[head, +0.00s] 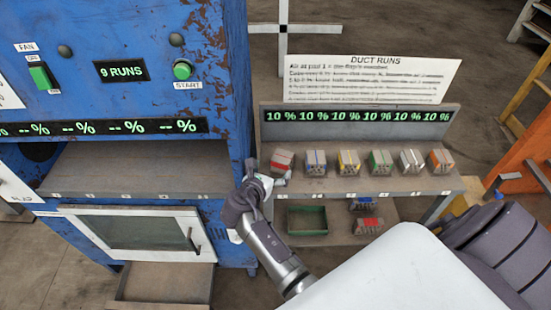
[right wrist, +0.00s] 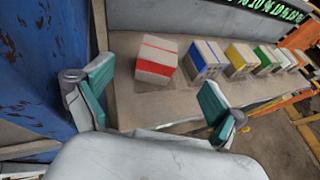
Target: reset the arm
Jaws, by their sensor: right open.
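My right gripper (head: 266,176) is at the left end of the grey shelf, just in front of the red-striped brick (head: 282,160). In the right wrist view its green-padded fingers are spread wide, with nothing between the pads. The red-striped brick (right wrist: 157,60) sits on the shelf beyond the fingertips, apparently clear of them. My left gripper is not in view.
More bricks with blue (head: 316,162), yellow (head: 348,161), green (head: 380,161), white and orange (head: 440,160) markings line the shelf (head: 330,187). A green tray (head: 307,220) and two bricks lie below. The blue machine (head: 130,90) stands close on the left.

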